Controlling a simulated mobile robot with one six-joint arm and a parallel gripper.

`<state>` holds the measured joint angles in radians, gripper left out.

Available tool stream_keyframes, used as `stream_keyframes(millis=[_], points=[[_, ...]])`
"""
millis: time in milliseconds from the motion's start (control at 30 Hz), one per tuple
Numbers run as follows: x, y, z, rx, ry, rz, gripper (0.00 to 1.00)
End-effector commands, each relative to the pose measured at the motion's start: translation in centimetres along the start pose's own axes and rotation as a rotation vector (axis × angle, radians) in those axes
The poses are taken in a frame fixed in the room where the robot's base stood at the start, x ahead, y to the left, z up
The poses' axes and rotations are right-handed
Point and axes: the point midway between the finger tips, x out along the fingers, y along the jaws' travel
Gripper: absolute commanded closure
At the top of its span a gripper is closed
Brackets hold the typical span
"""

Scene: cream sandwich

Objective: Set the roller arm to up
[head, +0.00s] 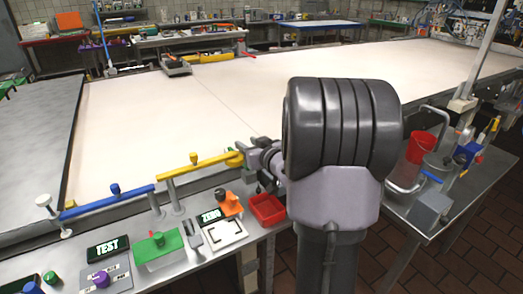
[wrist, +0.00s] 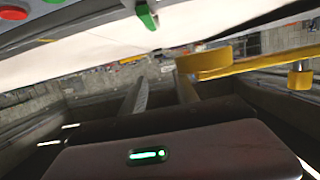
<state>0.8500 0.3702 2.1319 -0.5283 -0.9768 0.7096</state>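A yellow bar (head: 200,163) with a knob runs along the near edge of the white belt. A blue bar (head: 105,203) with a knob continues it to the left. Neither bar is labelled, so I cannot tell for sure which is the roller arm. Both lie roughly level. My gripper (head: 250,160) is at the right end of the yellow bar, partly hidden by my arm. In the wrist view the bar's rounded yellow end (wrist: 205,63) is just beyond the right finger of my gripper (wrist: 161,82). The fingers stand apart with nothing visible between them; contact with the bar is unclear.
Below the bars, a metal ledge holds a TEST panel (head: 107,247), a green box (head: 158,250), a ZERO panel (head: 211,216) and a red tray (head: 267,209). A side table (head: 455,200) with a red bucket (head: 420,148) stands right. The white belt (head: 150,120) is mostly clear.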

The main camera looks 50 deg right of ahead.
Motion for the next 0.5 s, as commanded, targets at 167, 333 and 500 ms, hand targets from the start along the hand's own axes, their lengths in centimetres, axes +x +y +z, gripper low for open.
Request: stream_keyframes(millis=[167,333,500], points=[[-4.3,0.1,-0.5,0.001,0.000,0.003,0.64],[-9.1,0.1,-0.5,0.002,0.000,0.005,0.64],[-13.2,0.1,-0.3,0.002,-0.001,0.004,0.64]])
